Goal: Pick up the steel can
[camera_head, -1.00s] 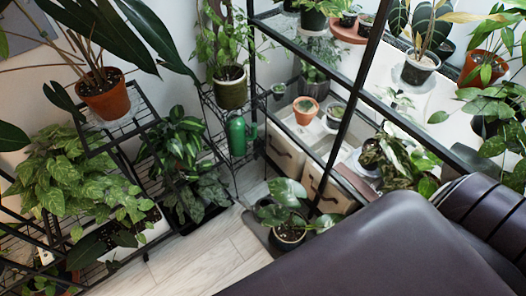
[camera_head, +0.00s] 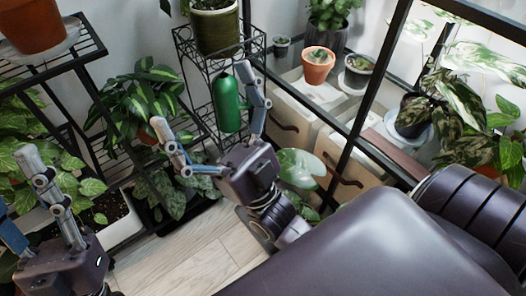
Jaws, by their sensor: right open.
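A green metal can with a narrow neck (camera_head: 226,108) stands upright in the black wire stand; I take it for the steel can. My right gripper (camera_head: 203,96) is open, its fingers spread wide and pointing toward the stand. In the picture the can lies between these fingers, closer to the right-hand one. I cannot tell whether the fingers reach to its depth; no contact is clear. My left gripper (camera_head: 15,182) is at the lower left, its fingers apart and empty, partly cut off by the picture edge.
The wire stand (camera_head: 181,45) holds a potted plant in an olive pot (camera_head: 215,30) above the can. Leafy plants (camera_head: 147,92) crowd the left side. A black-framed glass shelf (camera_head: 355,115) with a terracotta pot (camera_head: 318,66) stands to the right. Wooden floor (camera_head: 185,256) is clear below.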

